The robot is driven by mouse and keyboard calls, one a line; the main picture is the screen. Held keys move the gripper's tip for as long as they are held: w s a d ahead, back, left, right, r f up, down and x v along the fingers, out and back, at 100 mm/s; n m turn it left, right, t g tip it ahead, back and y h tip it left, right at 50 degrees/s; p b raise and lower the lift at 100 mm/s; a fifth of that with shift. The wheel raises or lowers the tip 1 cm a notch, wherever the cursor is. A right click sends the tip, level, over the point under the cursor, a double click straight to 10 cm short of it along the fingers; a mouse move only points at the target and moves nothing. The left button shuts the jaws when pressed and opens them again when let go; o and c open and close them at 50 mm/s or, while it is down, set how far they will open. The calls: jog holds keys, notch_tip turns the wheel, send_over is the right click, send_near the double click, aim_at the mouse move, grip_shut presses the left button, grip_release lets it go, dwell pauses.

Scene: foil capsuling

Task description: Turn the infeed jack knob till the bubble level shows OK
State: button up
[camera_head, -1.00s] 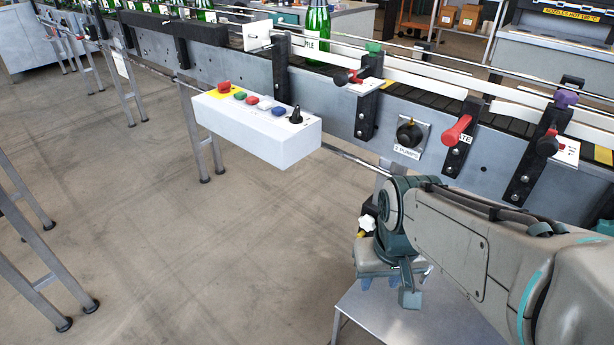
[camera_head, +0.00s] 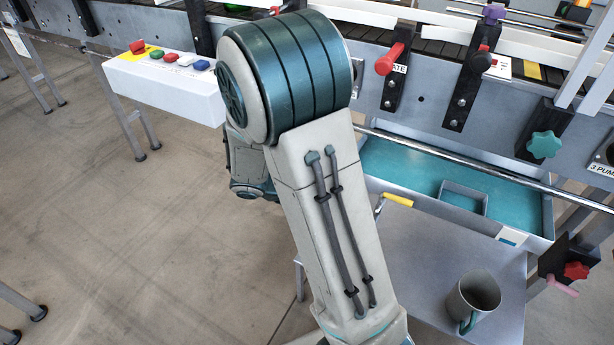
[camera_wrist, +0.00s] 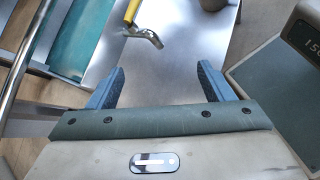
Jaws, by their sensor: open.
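My gripper (camera_wrist: 160,82) is open and empty in the wrist view, its two blue fingers apart above a grey metal shelf. In the head view my arm hides it. I cannot pick out the infeed jack knob or the bubble level for sure. A teal star knob (camera_head: 544,145) is on the conveyor side at the right, and a red star knob (camera_head: 576,271) is lower at the right edge. A yellow-handled metal lever (camera_head: 397,199) is beside my arm; a yellow-handled lever (camera_wrist: 132,12) also shows beyond the fingers in the wrist view, apart from them.
A teal-lined tray (camera_head: 407,165) is under the conveyor rail (camera_head: 450,154). A grey mug (camera_head: 476,297) stands on the low shelf (camera_head: 425,250). The white button box (camera_head: 165,93) and red-handled clamp (camera_head: 389,60) are on the conveyor side. Floor at left is open.

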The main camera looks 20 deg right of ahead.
jog(key=w+a+f+n+t+h+b, duration=0.2)
jog(key=w+f+n+t, duration=0.5)
jog(key=w+f+n, duration=0.15)
jog(key=w+a+f+n+t+h+b, duration=0.1)
jog(key=w+a+f+n+t+b, duration=0.15)
jog(key=w+f+n+t, duration=0.5)
jog(key=w+d+f+n+g+b, duration=0.1)
jog(key=w+d+n+b, duration=0.1)
jog(key=w+d, duration=0.6)
jog(key=shift+w+d, duration=0.35)
jog(key=shift+d, duration=0.9)
jog(key=c, duration=1)
